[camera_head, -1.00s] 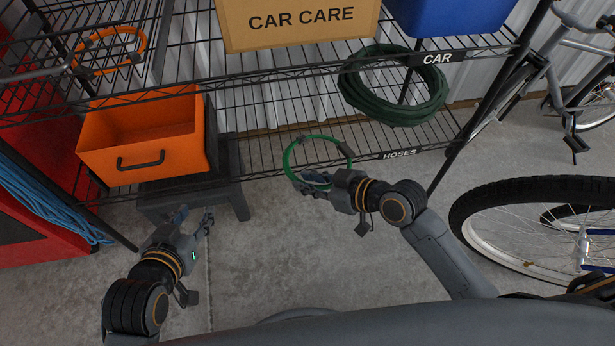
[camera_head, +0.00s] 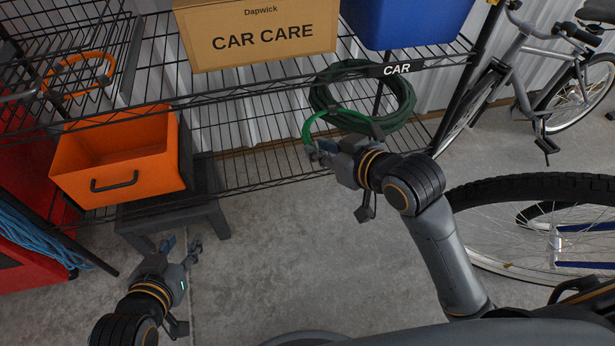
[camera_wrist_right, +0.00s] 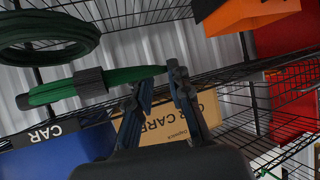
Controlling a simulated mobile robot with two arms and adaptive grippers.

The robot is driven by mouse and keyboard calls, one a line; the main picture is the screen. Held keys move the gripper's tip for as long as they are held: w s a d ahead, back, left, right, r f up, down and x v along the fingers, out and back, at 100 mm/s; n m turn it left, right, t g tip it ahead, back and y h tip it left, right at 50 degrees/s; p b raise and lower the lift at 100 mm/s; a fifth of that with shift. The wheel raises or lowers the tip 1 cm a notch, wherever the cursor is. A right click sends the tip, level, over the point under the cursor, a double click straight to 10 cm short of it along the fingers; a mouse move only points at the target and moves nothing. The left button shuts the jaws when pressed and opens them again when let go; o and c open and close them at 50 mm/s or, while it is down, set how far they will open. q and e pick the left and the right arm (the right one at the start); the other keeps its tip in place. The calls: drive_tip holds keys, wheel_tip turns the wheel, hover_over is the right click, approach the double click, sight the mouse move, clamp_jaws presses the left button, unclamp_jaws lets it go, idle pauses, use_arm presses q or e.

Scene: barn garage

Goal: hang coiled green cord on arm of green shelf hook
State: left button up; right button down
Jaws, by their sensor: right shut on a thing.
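My right gripper (camera_head: 320,153) is shut on the coiled green cord (camera_head: 316,120), a bright green loop with dark wraps. The cord is lifted in front of the shelf edge, overlapping the left side of a dark green hose coil (camera_head: 330,104) in the head view. In the right wrist view the cord (camera_wrist_right: 50,92) stretches left from the fingertips (camera_wrist_right: 162,80), with a dark wrap around it. I cannot make out a green shelf hook in either view. My left gripper (camera_head: 181,249) is open and empty, low near the black stool.
The wire shelf (camera_head: 250,84) holds a cardboard CAR CARE box (camera_head: 257,38) and a blue bin (camera_head: 408,22). An orange drawer-like bin (camera_head: 117,160) is at left, above a black stool (camera_head: 180,212). Bicycle wheels (camera_head: 535,225) stand at right. The floor between is clear.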

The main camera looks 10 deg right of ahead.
drive_tip(key=w+d+r+m+h, duration=0.1)
drive_tip(key=d+r+m+h, duration=0.1)
drive_tip(key=r, duration=0.4)
drive_tip(key=w+d+r+m+t+h, duration=0.1)
drive_tip(key=w+d+r+m+h, duration=0.1)
drive_tip(key=r, duration=0.5)
drive_tip(key=shift+w+d+r+m+h, duration=0.15)
drive_tip(key=shift+d+r+m+h, duration=0.25)
drive_tip(key=shift+d, duration=0.6)
drive_tip(key=shift+f, duration=0.1)
drive_tip(key=shift+d+f, duration=0.1)
drive_tip(key=shift+f, duration=0.15)
